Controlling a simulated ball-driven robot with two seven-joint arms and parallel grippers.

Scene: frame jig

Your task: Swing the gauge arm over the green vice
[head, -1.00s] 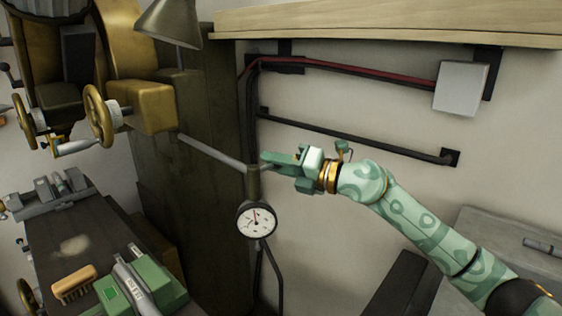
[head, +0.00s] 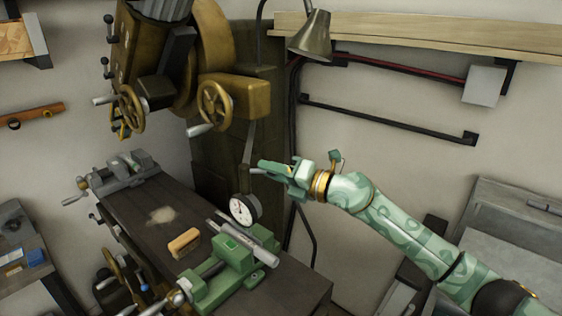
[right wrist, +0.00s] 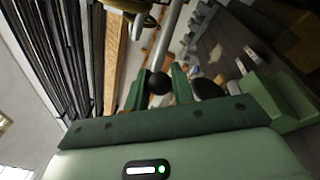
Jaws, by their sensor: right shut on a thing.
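The gauge arm (head: 250,142) is a grey rod reaching out from the big machine's column, with a round white dial gauge (head: 243,209) hanging at its end. The green vice (head: 228,262) sits on the dark machine table with a grey cylindrical bar (head: 230,242) in it. The dial shows just behind the vice in the head view; its exact height over it is hard to tell. My right gripper (head: 265,168) is at the arm's end, above the dial. In the right wrist view its fingers are shut on a black ball knob (right wrist: 159,83). My left gripper is out of view.
A wooden brush (head: 184,242) lies on the machine table (head: 135,210) beside the green vice. A grey vice (head: 125,172) stands at the table's far end. The brass machine head (head: 230,97) and a lamp (head: 312,38) hang above. A grey cabinet (head: 510,225) stands at right.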

